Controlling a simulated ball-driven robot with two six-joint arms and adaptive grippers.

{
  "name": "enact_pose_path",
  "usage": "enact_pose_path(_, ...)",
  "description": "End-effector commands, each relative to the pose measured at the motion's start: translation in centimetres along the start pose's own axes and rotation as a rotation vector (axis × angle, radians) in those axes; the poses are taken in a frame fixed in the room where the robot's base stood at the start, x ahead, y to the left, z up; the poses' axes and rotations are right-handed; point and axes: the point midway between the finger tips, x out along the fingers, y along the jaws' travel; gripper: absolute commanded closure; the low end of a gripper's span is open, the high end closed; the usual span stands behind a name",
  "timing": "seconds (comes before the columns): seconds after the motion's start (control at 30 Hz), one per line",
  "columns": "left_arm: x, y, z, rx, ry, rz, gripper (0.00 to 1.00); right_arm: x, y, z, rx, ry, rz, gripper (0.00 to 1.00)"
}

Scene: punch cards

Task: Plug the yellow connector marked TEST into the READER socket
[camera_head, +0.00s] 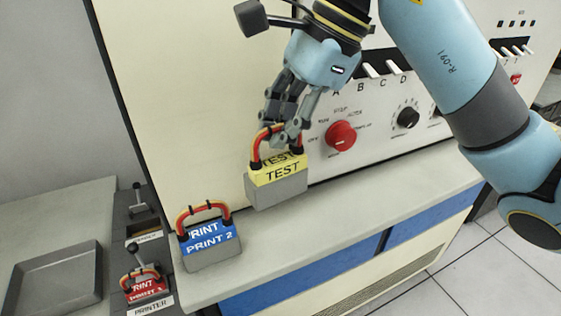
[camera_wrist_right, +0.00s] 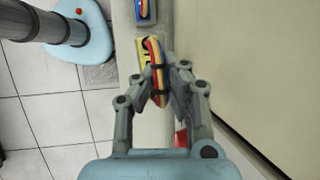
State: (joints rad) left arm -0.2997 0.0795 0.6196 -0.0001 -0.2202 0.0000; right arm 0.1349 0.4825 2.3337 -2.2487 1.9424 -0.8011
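The yellow TEST connector (camera_head: 283,172) has a grey lower body and a red, yellow and black cable loop on top. My right gripper (camera_head: 287,138) is shut on this loop, and the connector hangs below it, seemingly just above the ledge; a gap is hard to judge. In the right wrist view my right gripper (camera_wrist_right: 164,92) pinches the cable loop (camera_wrist_right: 156,60), which partly covers the yellow label. A socket opening (camera_head: 146,230) with a small label, too small to read surely, is in the dark panel at lower left. My left gripper is out of view.
The blue PRINT 2 connector (camera_head: 211,246) stands on the pale ledge (camera_head: 400,199), left of TEST. A red connector (camera_head: 146,287) is at the socket marked PRINTER. Levers rise from the dark panel. A grey tray (camera_head: 54,279) lies farther left. The cream cabinet (camera_head: 190,85) stands behind.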

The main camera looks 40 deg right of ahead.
Motion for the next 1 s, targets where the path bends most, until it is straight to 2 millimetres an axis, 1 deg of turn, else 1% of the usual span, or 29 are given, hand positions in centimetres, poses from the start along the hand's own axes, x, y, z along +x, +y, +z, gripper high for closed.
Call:
enact_pose_path(0.1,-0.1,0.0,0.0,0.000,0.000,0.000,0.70,-1.2,-0.3,0.5,-0.002,0.000,-0.003,1.00)
enact_pose_path(0.2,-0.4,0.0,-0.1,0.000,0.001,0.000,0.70,-1.8,-0.4,0.8,-0.002,0.000,-0.001,1.00)
enact_pose_path(0.9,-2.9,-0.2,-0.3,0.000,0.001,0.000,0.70,-5.3,-1.1,2.2,-0.001,0.000,-0.001,1.00)
enact_pose_path(1.0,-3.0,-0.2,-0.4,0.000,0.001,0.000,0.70,-5.5,-1.2,2.3,-0.001,0.000,-0.001,1.00)
